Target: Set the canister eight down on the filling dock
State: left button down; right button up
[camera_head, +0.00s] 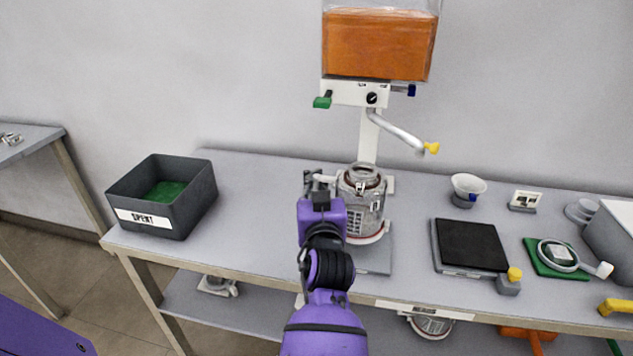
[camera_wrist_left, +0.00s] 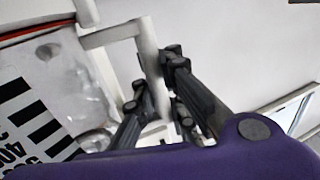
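The canister (camera_head: 361,206), a grey-white metal vessel with an open round neck and a red band near its base, stands upright over the grey plate of the filling dock (camera_head: 374,262). I cannot tell whether its base touches the plate, and its number is not readable. My left gripper (camera_head: 318,180) is at the canister's left side. In the left wrist view its fingers (camera_wrist_left: 155,85) close around the white handle (camera_wrist_left: 148,50), with the canister's striped label (camera_wrist_left: 28,120) at left. My right gripper is out of view.
An orange-filled hopper (camera_head: 378,45) hangs above, with a spout (camera_head: 400,133) near the canister. A SPENT bin (camera_head: 165,197) is at left. A black-topped scale (camera_head: 470,245), white cup (camera_head: 467,187) and green mat (camera_head: 553,259) are at right. The bench left of the canister is clear.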

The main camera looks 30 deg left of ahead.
pick_arm(q)
jog(key=shift+f, duration=0.1)
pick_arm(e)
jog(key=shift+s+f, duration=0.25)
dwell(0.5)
pick_arm(q)
jog(key=shift+f+b, duration=1.2)
jog(key=shift+f, duration=0.3)
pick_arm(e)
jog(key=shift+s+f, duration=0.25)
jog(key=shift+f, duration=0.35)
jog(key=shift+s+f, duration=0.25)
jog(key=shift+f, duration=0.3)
pick_arm(q)
jog(key=c, duration=1.8)
grip_release()
jog(key=shift+o, duration=0.3)
